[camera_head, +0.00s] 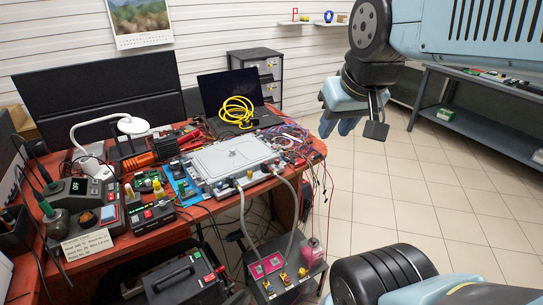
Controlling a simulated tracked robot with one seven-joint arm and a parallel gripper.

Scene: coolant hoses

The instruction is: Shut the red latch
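A flat grey metal box (229,161) lies on the red-brown desk, with small fittings along its front edge. Two pale hoses (241,212) run from that edge down towards a dark unit (286,275) standing below the desk's front. This unit has pink-red squares (266,266), yellow parts and a pink container (312,249) on top. I cannot make out a red latch for certain at this size. My gripper (372,115) hangs in the air at upper right, well apart from the box and the unit. Its fingers are seen at an angle that hides their gap.
The desk (110,250) is crowded with a white lamp (92,160), a soldering station (80,205), a laptop (228,92), yellow cable (237,110) and loose wires. A black case (186,283) stands at front. A grey shelf (480,125) is at right. The tiled floor (400,200) between is clear.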

